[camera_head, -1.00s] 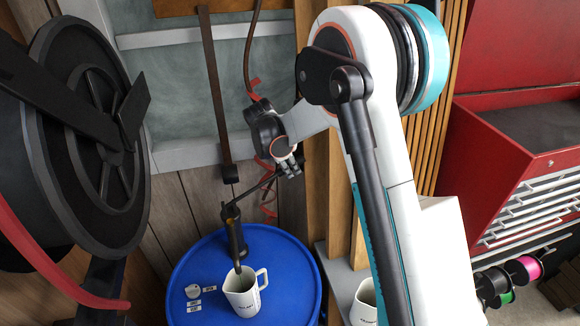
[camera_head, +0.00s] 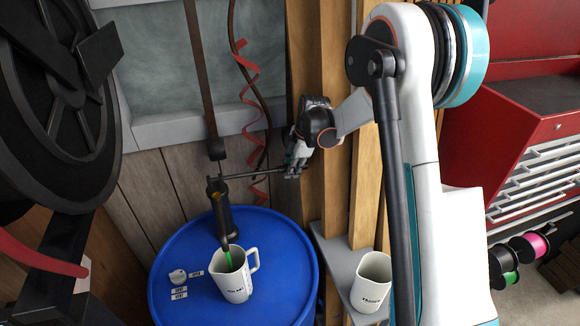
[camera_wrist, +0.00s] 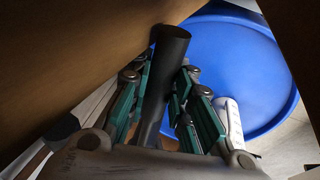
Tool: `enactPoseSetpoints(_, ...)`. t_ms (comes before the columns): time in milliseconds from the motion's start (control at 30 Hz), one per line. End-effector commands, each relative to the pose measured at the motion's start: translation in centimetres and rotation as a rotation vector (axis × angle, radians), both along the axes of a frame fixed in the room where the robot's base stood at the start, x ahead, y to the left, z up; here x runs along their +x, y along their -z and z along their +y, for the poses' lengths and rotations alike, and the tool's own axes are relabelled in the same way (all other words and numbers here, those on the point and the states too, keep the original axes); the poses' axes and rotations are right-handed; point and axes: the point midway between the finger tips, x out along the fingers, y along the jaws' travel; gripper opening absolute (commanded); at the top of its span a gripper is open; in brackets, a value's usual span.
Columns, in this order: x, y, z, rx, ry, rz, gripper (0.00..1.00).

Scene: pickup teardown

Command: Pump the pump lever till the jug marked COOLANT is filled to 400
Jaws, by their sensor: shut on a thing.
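The dark hand pump (camera_head: 222,210) stands on top of the blue drum. Its pump lever (camera_head: 252,175) points right, nearly level. My gripper (camera_head: 294,168) is shut on the lever's outer end; in the wrist view the black lever handle (camera_wrist: 172,45) lies between the teal fingers. A white jug (camera_head: 234,280) stands on the drum under the spout, and green liquid runs from the spout into it. The jug's dark lettering is too small to read, and its fill level cannot be told. It also shows in the wrist view (camera_wrist: 231,122), partly hidden.
A second white jug (camera_head: 374,285) sits on a grey shelf (camera_head: 343,262) at right. Wooden posts (camera_head: 328,190) stand close beside my gripper. A black reel is at left.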

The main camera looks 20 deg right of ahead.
Motion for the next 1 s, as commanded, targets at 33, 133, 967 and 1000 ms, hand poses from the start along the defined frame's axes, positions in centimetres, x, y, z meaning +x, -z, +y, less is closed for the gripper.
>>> enactPoseSetpoints(33,0.0,1.5,-0.1,0.029,0.004,-0.001,0.00)
enactPoseSetpoints(133,0.0,2.8,0.1,0.086,0.001,0.000,0.00)
enactPoseSetpoints(967,0.0,5.2,0.8,0.213,0.000,0.001,0.00)
enactPoseSetpoints(1000,0.0,5.2,0.8,0.213,0.000,0.001,0.25)
